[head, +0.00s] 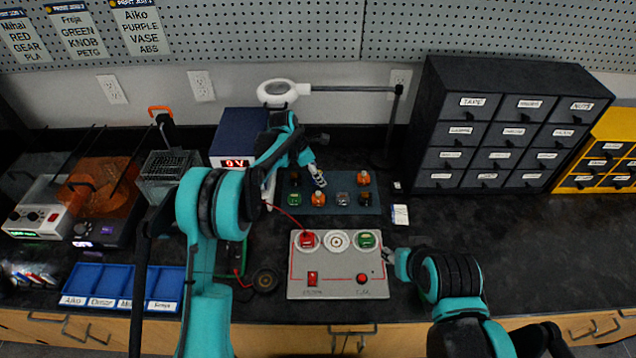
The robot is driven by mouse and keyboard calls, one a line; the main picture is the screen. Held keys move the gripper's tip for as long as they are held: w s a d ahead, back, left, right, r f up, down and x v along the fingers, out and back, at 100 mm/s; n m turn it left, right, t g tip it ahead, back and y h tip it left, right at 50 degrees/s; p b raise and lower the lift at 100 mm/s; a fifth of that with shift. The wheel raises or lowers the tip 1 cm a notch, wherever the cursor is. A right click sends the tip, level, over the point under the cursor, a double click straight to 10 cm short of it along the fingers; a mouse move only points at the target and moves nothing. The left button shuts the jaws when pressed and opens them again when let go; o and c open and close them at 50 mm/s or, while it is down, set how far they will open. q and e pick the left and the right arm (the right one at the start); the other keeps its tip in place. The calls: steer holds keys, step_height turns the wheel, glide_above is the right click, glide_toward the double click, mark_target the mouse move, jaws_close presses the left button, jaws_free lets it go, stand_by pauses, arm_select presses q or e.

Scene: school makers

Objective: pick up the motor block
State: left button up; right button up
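Several small blocks sit on a dark blue mat (338,209) behind the test board: a green one (294,200), an orange one (318,199), a grey one (342,200), a dark green one (364,200) and another orange one (363,178). Which is the motor block I cannot tell for sure. My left gripper (319,180) hangs over the back left of the mat; its fingers are too small to read, and it hides what is under it. My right gripper (388,257) is beside the board's right edge, its finger state unclear.
The grey board (338,288) holds red, white and green round pieces. A black round item (265,280) lies left of it. A blue power supply (236,135), lamp (277,92), black drawer cabinet (500,130) and blue tray (122,283) stand around.

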arm_select(q)
steer(key=shift+w+d+f, duration=0.1)
steer(key=shift+d+f, duration=0.05)
steer(key=shift+f, duration=0.25)
steer(key=shift+r, duration=0.15)
steer(key=c, duration=1.3)
steer(key=shift+r, duration=0.1)
